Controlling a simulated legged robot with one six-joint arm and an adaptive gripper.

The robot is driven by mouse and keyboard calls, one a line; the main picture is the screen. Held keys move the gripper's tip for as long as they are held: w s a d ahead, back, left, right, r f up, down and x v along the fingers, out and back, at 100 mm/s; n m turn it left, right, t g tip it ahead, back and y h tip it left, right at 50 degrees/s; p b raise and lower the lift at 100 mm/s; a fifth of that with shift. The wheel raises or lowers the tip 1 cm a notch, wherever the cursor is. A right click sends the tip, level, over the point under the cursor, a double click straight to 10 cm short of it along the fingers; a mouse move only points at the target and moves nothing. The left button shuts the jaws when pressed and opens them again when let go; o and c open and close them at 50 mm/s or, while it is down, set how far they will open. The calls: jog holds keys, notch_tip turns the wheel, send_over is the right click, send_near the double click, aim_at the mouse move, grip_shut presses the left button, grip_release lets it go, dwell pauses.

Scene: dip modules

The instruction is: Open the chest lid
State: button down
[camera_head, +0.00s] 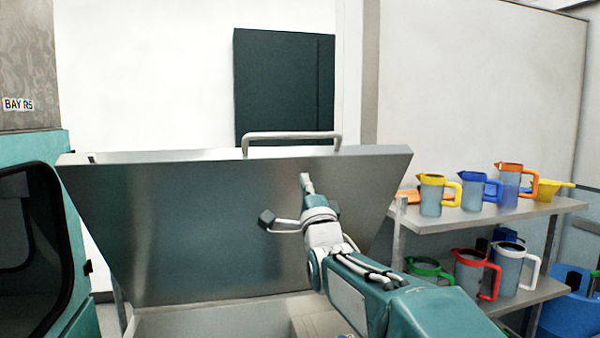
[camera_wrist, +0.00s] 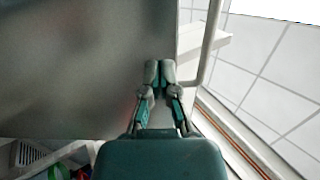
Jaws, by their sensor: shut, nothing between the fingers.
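The chest lid (camera_head: 210,215) is a grey metal panel, raised and tilted back, with its inner face toward me in the head view. Its bar handle (camera_head: 290,136) stands along the top edge. The chest (camera_head: 215,320) below shows only its upper part, at the bottom of the view. My gripper (camera_head: 306,182) is in front of the lid's inner face, below and right of the handle. In the wrist view my gripper (camera_wrist: 160,72) has its fingers together and empty, over the grey lid surface (camera_wrist: 75,70); whether it touches the lid I cannot tell.
A shelf rack (camera_head: 540,207) with several colored jugs stands at the right. A blue bin (camera_head: 570,318) is at the lower right. A teal machine with a dark window (camera_head: 30,255) stands close at the left. A dark panel (camera_head: 280,85) hangs on the wall behind.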

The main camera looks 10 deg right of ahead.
aim_at(299, 164)
jog(key=shift+x, duration=1.85)
jog(key=shift+w, duration=0.1)
jog(key=shift+g, duration=0.8)
jog(key=shift+r+x, duration=0.2)
jog(key=shift+x, duration=1.65)
jog(key=shift+r+x, duration=0.25)
jog(key=shift+x, duration=1.65)
